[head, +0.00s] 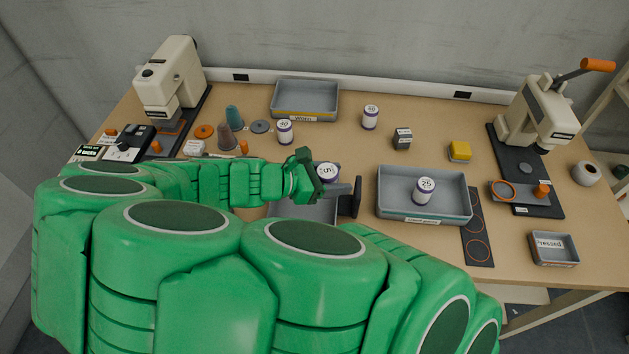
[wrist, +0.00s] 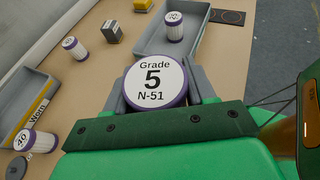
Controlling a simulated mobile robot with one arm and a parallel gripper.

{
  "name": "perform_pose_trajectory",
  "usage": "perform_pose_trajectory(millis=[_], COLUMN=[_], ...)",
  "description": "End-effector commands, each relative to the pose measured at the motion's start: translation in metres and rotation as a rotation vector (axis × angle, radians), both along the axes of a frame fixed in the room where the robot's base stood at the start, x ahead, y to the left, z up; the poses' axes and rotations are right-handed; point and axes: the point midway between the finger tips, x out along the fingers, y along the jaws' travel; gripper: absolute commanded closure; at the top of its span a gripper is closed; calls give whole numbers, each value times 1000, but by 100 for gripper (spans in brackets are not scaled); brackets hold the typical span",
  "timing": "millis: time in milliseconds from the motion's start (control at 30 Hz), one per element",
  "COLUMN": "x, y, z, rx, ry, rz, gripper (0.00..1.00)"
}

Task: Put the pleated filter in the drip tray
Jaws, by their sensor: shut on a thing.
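My gripper (head: 338,187) is shut on a white cylinder with purple rims (head: 329,171), probably the pleated filter. In the wrist view this cylinder (wrist: 155,82) sits upright between the two grey fingers, its top reading "Grade 5 N-51"; its side is mostly hidden. A grey tray (head: 300,212) lies below my gripper, largely hidden by my arm. Another grey tray (head: 400,213) is to the right, with a similar cylinder marked 25 (head: 424,190) inside; this tray (wrist: 148,38) also shows in the wrist view.
A tray marked "Worn" (head: 305,115) stands at the back. Cylinders marked 40 (head: 285,132) and (head: 370,117), a dark block (head: 402,138) and a yellow block (head: 459,151) stand on the table. Presses stand left (head: 170,75) and right (head: 538,112). A small "Pressed" tray (head: 553,260) is front right.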

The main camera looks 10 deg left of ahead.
Motion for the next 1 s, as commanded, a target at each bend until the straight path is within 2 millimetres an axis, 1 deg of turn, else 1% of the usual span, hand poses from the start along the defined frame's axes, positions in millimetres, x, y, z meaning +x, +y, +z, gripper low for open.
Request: perform_pose_trajectory(millis=[33,133,267,367,633,867,1000], x=[1,2,3,4,4,4,3], y=[-1,-1,-1,-1,0,0,-1], z=[4,8,8,1,-29,-39,-50], rx=[0,1,0,-1,-1,1,-2], ry=[-3,-1,1,2,3,0,1], rz=[22,50,66,68,68,67,67], gripper=[76,76,76,76,76,76,76])
